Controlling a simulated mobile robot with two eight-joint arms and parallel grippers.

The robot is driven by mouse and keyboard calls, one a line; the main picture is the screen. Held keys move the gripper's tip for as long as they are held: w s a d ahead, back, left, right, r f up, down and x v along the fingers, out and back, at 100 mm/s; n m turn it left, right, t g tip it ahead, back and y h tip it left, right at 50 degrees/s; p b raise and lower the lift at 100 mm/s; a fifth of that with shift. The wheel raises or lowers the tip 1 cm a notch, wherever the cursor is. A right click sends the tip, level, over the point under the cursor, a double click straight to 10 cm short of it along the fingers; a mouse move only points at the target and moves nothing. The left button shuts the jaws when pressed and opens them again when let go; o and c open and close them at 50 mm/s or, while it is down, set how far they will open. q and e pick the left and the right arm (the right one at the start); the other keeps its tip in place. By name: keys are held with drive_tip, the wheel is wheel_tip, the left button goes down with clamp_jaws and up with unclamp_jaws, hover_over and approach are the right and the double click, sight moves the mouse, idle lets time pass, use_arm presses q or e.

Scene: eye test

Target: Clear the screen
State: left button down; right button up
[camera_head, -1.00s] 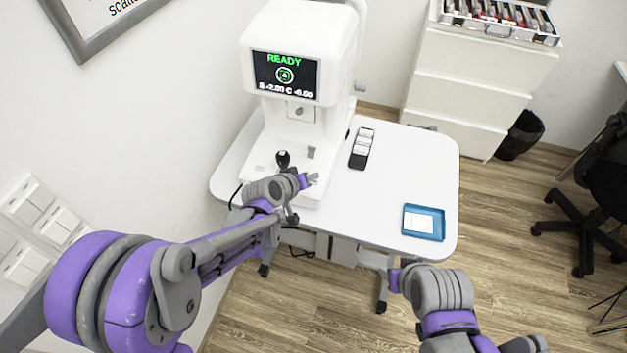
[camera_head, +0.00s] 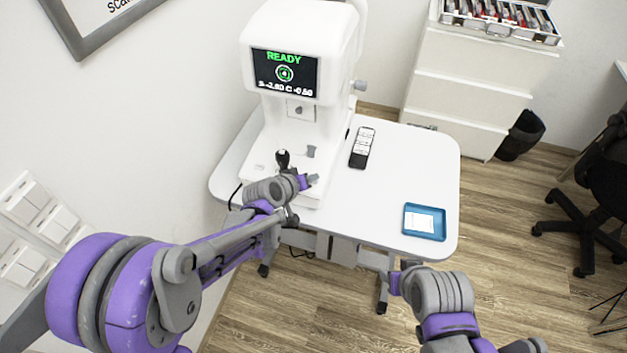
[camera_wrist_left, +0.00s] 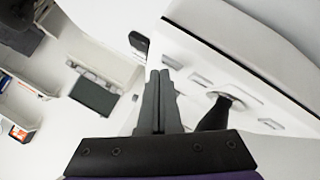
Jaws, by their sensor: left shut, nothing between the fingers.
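The screen (camera_head: 285,73) is on the upper part of a white eye-test machine (camera_head: 300,25). It shows green READY, a green ring mark and a line of S and C figures, too small to read surely. A black joystick (camera_head: 283,159) and a grey button (camera_head: 311,151) are on the machine's base. The joystick also shows in the left wrist view (camera_wrist_left: 214,116). My left gripper (camera_head: 314,180) is shut and empty, just in front of the base, right of the joystick. Its fingers (camera_wrist_left: 159,76) show together in the wrist view. My right arm shows at lower right; its gripper is not visible.
A black handheld device (camera_head: 362,148) lies right of the machine on the white table (camera_head: 400,175). A blue tray (camera_head: 407,232) with a white card is at the table's front right. The table between them is clear. White drawers (camera_head: 465,90) stand behind.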

use_arm(q)
drive_tip(key=shift+f, duration=0.35)
use_arm(e)
drive_tip(key=shift+f, duration=0.35)
use_arm(q)
drive_tip(key=shift+r, duration=0.15)
use_arm(e)
drive_tip(key=shift+r, duration=0.1)
use_arm(q)
drive_tip(key=shift+r, duration=0.6)
use_arm(e)
drive_tip(key=shift+w+r, duration=0.1)
drive_tip(key=shift+r, duration=0.3)
use_arm(q)
drive_tip(key=shift+s+a+r+p, duration=0.15)
drive_tip(key=shift+r+p, duration=0.6)
drive_tip(key=shift+r, duration=0.55)
drive_tip(key=shift+s+r+p, duration=0.15)
drive_tip(key=shift+r+p, duration=0.55)
drive_tip(key=shift+r, duration=0.55)
use_arm(e)
drive_tip(key=r, duration=0.1)
drive_tip(key=w+r, duration=0.1)
drive_tip(key=r, duration=0.1)
drive_tip(key=shift+w+r, duration=0.1)
drive_tip(key=shift+r, duration=0.1)
use_arm(q)
drive_tip(key=shift+s, duration=0.1)
